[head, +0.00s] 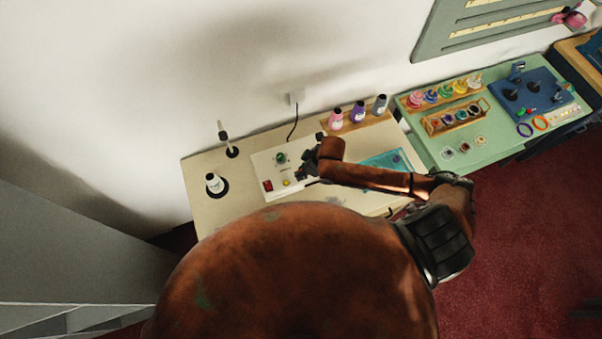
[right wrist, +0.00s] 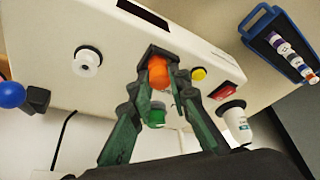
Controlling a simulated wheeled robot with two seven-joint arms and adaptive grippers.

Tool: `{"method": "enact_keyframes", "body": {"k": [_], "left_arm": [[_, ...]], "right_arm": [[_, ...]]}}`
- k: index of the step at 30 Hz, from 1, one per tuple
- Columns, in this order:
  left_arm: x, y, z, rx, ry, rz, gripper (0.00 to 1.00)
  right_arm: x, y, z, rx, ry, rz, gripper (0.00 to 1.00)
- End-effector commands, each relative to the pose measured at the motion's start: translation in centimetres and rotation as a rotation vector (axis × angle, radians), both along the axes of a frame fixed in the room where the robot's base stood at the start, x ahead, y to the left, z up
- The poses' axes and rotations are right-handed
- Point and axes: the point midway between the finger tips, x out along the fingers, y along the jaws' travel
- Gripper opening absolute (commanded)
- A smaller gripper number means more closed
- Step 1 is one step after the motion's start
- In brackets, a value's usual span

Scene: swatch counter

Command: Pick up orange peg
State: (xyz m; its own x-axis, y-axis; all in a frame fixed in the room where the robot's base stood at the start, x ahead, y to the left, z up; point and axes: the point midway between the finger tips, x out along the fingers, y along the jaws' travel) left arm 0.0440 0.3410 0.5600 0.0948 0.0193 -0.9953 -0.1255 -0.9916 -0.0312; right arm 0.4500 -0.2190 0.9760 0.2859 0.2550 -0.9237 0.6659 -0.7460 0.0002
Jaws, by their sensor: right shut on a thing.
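The orange peg (right wrist: 158,72) shows in the right wrist view between the fingertips of my right gripper (right wrist: 160,62), which is shut on it. It sits over the white panel (right wrist: 110,35); I cannot tell whether its lower end is clear of the panel. A green knob-like piece (right wrist: 155,115) shows between the fingers in the same view. In the head view my right gripper (head: 308,168) is over the white panel (head: 262,163), and the peg is hidden there. My left gripper is not in view.
The panel carries a red switch (head: 267,185) and a yellow button (right wrist: 199,74). A white bottle (head: 213,183) stands to its left. Several bottles stand on a wooden rack (head: 374,120) behind. A teal mat (head: 380,160) lies to the right, then a green table (head: 490,148).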

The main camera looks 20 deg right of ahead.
Motion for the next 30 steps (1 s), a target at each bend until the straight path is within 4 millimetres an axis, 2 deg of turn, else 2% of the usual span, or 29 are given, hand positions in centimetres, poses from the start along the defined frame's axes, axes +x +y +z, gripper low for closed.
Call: {"method": "enact_keyframes", "body": {"k": [11,17,26,29,30], "left_arm": [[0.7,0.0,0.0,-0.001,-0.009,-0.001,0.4],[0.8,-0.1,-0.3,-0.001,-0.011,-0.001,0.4],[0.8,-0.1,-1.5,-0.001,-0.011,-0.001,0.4],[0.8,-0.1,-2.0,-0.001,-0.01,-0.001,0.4],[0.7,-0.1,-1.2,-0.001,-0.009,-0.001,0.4]], "right_arm": [[0.0,0.0,0.5,-0.001,-0.001,0.0,0.04],[0.1,0.0,2.9,-0.001,-0.002,0.001,0.04],[-5.0,2.0,9.4,0.002,-0.003,0.004,0.04],[-7.4,2.9,10.1,0.001,0.001,0.003,0.04],[-8.2,3.3,10.8,0.002,0.005,0.002,0.04]]}}
